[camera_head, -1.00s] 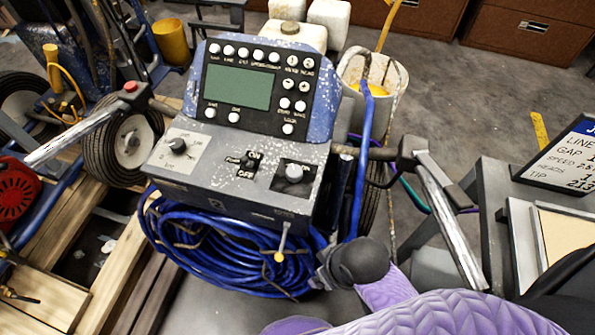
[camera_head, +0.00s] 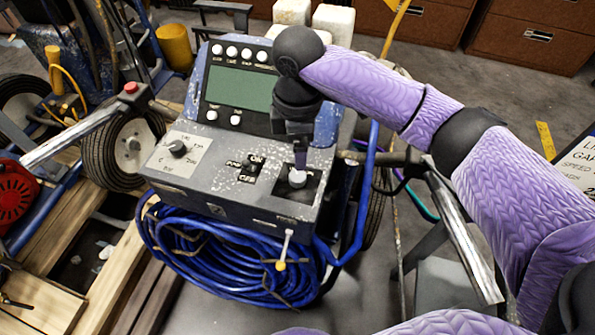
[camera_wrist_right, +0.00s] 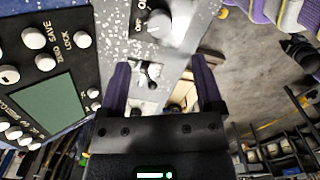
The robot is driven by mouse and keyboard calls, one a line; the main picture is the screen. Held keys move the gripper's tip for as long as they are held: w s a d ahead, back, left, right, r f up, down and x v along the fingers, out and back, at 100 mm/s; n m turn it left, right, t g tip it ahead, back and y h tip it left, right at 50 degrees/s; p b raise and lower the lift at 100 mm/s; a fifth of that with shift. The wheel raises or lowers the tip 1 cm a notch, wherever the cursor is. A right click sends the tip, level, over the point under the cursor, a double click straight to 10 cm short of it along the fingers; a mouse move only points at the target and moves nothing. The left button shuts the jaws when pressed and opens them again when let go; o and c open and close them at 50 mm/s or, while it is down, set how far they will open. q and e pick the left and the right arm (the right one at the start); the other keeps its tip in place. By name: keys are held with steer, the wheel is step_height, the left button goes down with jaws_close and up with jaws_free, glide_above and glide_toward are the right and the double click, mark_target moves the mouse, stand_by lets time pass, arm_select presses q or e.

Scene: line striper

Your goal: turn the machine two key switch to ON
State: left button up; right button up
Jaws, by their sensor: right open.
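The blue striper's grey control box (camera_head: 210,180) carries a black switch (camera_head: 245,165) with ON and OFF labels in its middle. A silver knob (camera_head: 297,177) sits on a black plate to its right; the wrist view shows this knob (camera_wrist_right: 157,24) beside OFF and ON lettering. I cannot tell which one is the key switch. My right gripper (camera_head: 301,155) is open above the box, its visible finger in line with the silver knob. In the right wrist view the fingers (camera_wrist_right: 160,66) are apart and empty, with the middle switch (camera_wrist_right: 150,72) seen between them. My left gripper is out of view.
A round dial (camera_head: 178,148) is at the box's left. The display panel (camera_head: 238,88) rises behind, partly hidden by my right arm. A handlebar stands at each side, left (camera_head: 75,135) and right (camera_head: 465,240). Coiled blue hose (camera_head: 220,255) hangs below.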

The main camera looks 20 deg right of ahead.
mark_target(298, 175)
step_height(298, 175, down, 8)
steer(key=b, duration=0.3)
steer(key=shift+f+b, duration=0.35)
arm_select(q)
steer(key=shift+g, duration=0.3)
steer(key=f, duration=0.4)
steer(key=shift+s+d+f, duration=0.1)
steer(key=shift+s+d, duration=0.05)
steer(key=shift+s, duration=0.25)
arm_select(e)
steer(key=c, duration=0.9)
jaws_close()
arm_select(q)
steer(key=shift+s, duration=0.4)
arm_select(e)
steer(key=shift+r, duration=0.1)
